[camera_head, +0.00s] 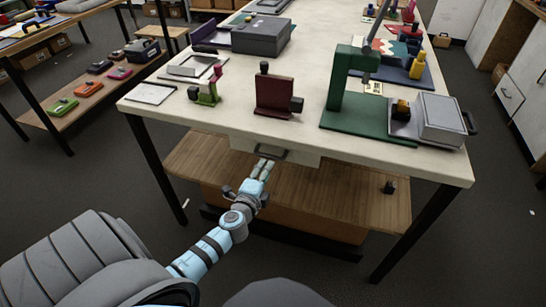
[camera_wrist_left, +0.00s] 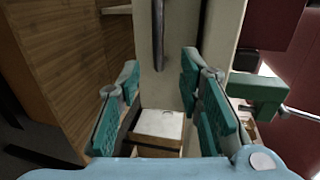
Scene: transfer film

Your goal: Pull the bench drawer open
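The bench drawer (camera_head: 305,157) is a pale front under the near edge of the bench top (camera_head: 215,122), and it looks shut. A dark bar handle (camera_head: 270,153) is on it. In the left wrist view the handle (camera_wrist_left: 158,35) runs upright in front of the pale drawer front (camera_wrist_left: 178,75). My left gripper (camera_head: 264,167) is just in front of and below the handle. In the wrist view its teal fingers (camera_wrist_left: 160,78) are spread wide, with the handle lined up between them beyond the tips. Nothing is gripped. My right gripper is not in view.
A wooden lower shelf (camera_head: 345,200) lies below the drawer. The floor in front of the bench is mostly clear.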

